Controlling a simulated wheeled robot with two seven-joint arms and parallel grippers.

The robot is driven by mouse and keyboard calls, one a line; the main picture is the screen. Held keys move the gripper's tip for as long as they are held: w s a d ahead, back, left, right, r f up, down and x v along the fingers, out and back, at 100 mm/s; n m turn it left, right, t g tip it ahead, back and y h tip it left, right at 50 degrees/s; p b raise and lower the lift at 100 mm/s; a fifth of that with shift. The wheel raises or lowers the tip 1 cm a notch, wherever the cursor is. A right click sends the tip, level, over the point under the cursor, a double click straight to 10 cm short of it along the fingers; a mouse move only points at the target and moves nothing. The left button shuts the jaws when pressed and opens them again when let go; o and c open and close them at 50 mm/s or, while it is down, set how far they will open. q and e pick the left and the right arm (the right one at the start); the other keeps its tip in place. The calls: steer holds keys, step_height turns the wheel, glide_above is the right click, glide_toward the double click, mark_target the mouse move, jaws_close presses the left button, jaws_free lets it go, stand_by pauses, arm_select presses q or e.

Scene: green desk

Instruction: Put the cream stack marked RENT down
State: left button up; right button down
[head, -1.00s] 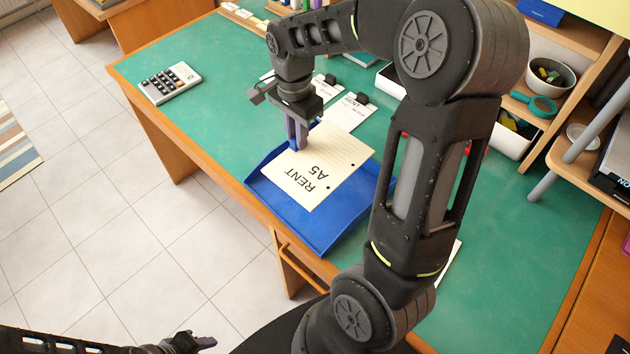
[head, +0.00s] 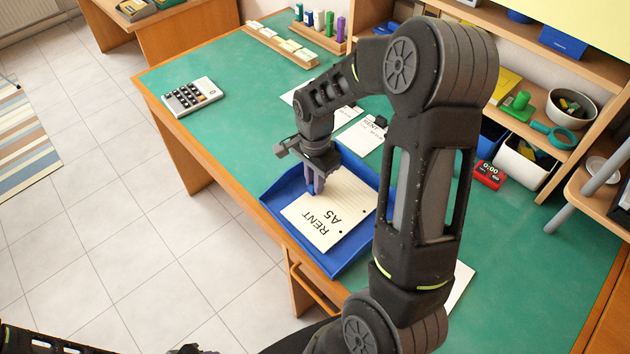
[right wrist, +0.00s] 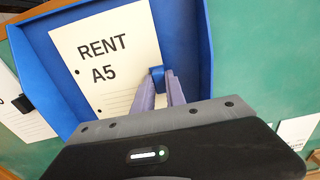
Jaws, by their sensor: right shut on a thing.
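The cream stack (head: 345,205) marked RENT A5 lies flat-looking within the outline of the blue tray (head: 292,238). It also shows in the right wrist view (right wrist: 120,55), inside the tray's walls (right wrist: 195,35). My right gripper (head: 314,188) points down at the stack's far left edge. Its fingers are shut on the blue clip (right wrist: 156,73) at that edge. I cannot tell whether the stack's underside touches the tray floor. Only a dark bit of my left gripper (head: 190,350) shows at the bottom edge; its fingers cannot be made out.
White clipped sheets (head: 360,136) lie behind the tray, partly hidden by my right arm. A calculator (head: 192,96) sits at the desk's left. A red timer (head: 489,175) and a white bin (head: 525,160) stand at right. Green desk surface is clear left of the tray.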

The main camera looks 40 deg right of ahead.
steer(key=shift+f, duration=0.25)
steer(key=shift+f, duration=0.2)
steer(key=c, duration=1.4)
jaws_free()
steer(key=shift+r, duration=0.1)
steer(key=shift+o, duration=0.2)
step_height(320, 180, up, 12)
steer(key=shift+r, duration=0.15)
